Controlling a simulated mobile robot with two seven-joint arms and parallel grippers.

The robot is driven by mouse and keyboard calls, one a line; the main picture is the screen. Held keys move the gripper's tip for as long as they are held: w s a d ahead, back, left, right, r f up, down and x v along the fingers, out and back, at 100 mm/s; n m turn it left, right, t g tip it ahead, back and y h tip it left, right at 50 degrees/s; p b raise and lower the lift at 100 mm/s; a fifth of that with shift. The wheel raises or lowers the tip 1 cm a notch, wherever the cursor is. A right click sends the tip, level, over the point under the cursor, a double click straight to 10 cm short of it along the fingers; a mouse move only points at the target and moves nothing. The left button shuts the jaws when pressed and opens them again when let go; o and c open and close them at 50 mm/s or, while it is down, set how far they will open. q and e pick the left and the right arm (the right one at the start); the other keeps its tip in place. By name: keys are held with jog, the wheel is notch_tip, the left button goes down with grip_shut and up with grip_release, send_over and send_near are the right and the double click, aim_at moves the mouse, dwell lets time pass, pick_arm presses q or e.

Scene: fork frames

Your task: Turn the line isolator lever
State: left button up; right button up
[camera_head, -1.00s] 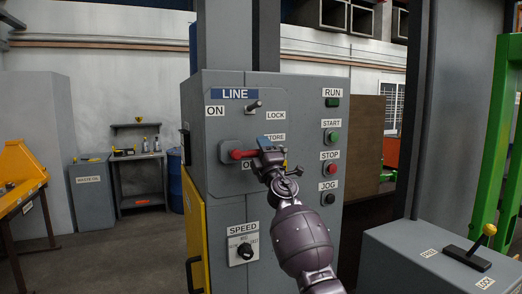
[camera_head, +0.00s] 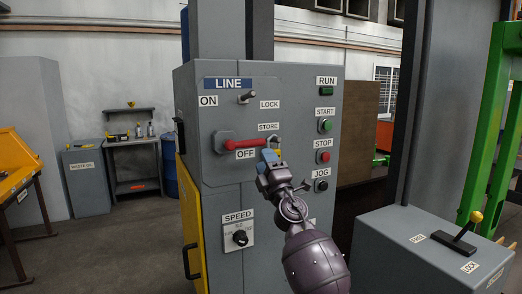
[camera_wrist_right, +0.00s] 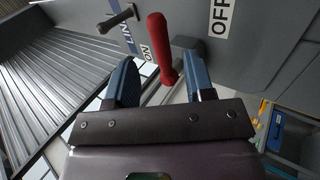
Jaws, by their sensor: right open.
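The red line isolator lever (camera_head: 243,146) is on the grey panel under the LINE sign. It lies near level, its free end pointing right, just above the OFF label (camera_head: 246,154). My right gripper (camera_head: 268,157) is just below and right of the lever's free end, apart from it in the head view. The right wrist view shows its two blue fingers (camera_wrist_right: 160,82) spread open, with the red lever (camera_wrist_right: 158,42) between them in the picture. I cannot tell whether they touch. My left gripper is not in view.
A metal toggle (camera_head: 246,97) sits above the lever. Push buttons (camera_head: 325,126) line the right, a SPEED knob (camera_head: 240,238) is below. A grey box with a yellow-tipped lever (camera_head: 476,216) stands at right.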

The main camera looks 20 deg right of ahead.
jog(key=shift+v, duration=0.8)
